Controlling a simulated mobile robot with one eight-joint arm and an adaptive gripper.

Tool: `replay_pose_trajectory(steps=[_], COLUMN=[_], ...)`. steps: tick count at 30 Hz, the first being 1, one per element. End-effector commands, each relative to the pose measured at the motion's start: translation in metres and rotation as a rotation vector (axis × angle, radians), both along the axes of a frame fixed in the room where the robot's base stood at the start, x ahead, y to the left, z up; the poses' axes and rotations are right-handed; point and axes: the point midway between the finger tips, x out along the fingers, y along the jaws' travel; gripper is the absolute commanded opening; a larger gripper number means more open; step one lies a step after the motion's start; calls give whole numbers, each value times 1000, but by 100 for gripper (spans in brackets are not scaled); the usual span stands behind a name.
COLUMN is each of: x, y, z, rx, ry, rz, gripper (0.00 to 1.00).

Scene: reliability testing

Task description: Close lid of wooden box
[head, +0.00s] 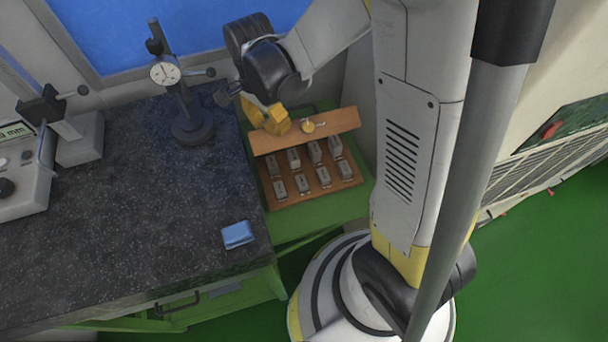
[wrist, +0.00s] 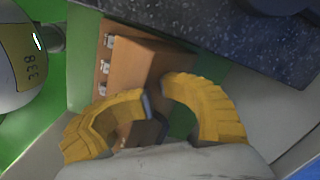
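The wooden box sits open on a green surface beside the dark bench. Its tilted lid (head: 315,130) stands raised along the far side, with a small round brass-coloured fitting on it. The box base (head: 318,184) holds several grey metal blocks in rows. My gripper (head: 270,118) has yellow fingers and is at the left end of the lid, behind or beside its upper edge; contact cannot be told. In the wrist view my gripper (wrist: 156,94) is open, with a gap between the fingertips. The lid (wrist: 150,65) shows just beyond the tips, and a few blocks at its left.
The speckled dark bench (head: 120,220) is left of the box. A dial gauge on a stand (head: 190,125) stands near my gripper. A blue block (head: 238,235) lies near the bench's right edge. A measuring instrument (head: 25,175) is at the far left.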

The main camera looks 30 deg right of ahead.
Motion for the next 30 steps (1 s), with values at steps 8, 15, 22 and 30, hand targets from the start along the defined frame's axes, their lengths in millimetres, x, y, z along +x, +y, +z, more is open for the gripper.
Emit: replay_pose_trajectory(steps=[8,15,22,30], x=[3,2,1,0], y=[-1,-1,-1,-1], z=[2,41,78,88], rx=[-2,-2,-2,-2], ry=[-9,-8,-6,-4], rz=[-1,-1,-1,-1], gripper=[0,0,0,0])
